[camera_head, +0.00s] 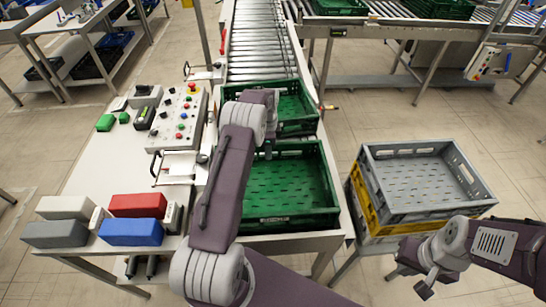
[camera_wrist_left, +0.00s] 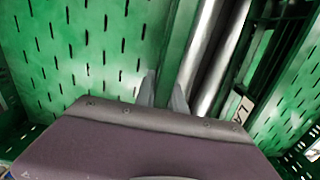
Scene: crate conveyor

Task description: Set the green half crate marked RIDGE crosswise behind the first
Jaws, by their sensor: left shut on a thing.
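A smaller green crate (camera_head: 298,128), apparently the half crate, lies crosswise at the roller end, behind a larger green crate (camera_head: 330,190) on the table. The larger crate is empty and carries a small label on its front; no RIDGE marking is readable. My left gripper (camera_head: 268,150) reaches down where the two crates meet and is largely hidden by my arm. In the left wrist view its fingertips (camera_wrist_left: 164,90) are shut on a green crate wall, which I take as the half crate's. My right gripper (camera_head: 425,287) is at the lower right, away from the crates, its jaws unclear.
The roller conveyor (camera_head: 262,45) runs back from the crates. A control box (camera_head: 178,118) and coloured blocks (camera_head: 135,205) lie on the left of the table. Grey and yellow stacked crates (camera_head: 425,207) stand at the right. Another conveyor with green crates crosses the back right.

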